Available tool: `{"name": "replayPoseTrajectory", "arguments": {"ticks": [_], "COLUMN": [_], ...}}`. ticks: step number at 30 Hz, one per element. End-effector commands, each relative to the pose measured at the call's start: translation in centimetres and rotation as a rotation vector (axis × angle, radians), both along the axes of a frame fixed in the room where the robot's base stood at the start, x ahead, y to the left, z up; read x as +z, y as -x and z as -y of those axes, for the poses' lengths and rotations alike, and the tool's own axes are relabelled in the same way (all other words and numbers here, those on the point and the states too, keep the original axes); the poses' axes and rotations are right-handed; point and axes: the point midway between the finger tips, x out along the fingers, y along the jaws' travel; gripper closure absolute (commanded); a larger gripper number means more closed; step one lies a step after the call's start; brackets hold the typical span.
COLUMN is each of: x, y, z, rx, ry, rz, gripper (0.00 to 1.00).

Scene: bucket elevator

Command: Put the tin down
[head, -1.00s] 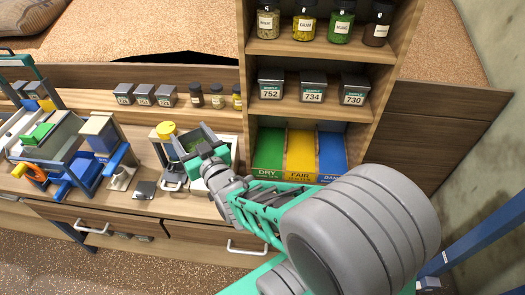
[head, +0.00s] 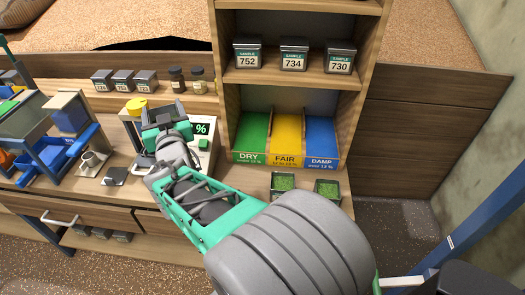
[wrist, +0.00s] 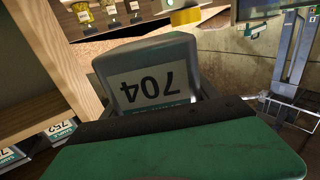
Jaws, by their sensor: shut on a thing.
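My gripper (head: 164,116) is in front of the white meter on the bench, left of the shelf unit. The wrist view shows it shut on a grey metal tin (wrist: 145,58) with a white label reading 704, upside down in that picture. The lower part of the tin is hidden behind the green gripper body there. In the head view the tin is mostly hidden by my gripper, so I cannot tell whether it touches anything below.
Two open tins with green contents (head: 283,181) (head: 327,187) stand on the bench, right of my arm. Green DRY (head: 251,135), yellow FAIR (head: 286,138) and blue DAMP (head: 322,142) bays are behind them. The meter (head: 201,146) has a yellow-topped part (head: 137,105).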

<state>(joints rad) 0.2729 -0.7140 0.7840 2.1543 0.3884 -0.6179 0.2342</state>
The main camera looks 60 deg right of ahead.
Motion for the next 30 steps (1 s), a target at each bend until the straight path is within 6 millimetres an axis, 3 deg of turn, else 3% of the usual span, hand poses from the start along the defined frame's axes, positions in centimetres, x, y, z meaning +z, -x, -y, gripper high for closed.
{"name": "replayPoseTrajectory", "arguments": {"ticks": [1,6,9,12,16,19,23,26,30], "x": [-2.9,-4.1,-4.9,-5.5,-5.8,-5.6,-5.4,-6.3,-8.2], "y": [1.8,9.5,14.6,19.6,24.2,25.9,26.2,25.7,24.4], "z": [3.4,12.3,15.9,18.3,19.7,20.1,20.4,22.1,25.8], "rx": [-0.098,-0.412,-0.580,-0.726,-0.855,-0.901,-0.912,-0.914,-0.913], "ry": [0.003,0.001,0.000,0.000,0.000,0.000,0.000,0.000,0.000], "rz": [0.007,0.007,0.007,0.005,0.003,0.002,-0.002,-0.007,-0.008], "gripper": [0.80,0.80,0.80,0.80,0.80,0.80,0.80,0.80,0.80]}}
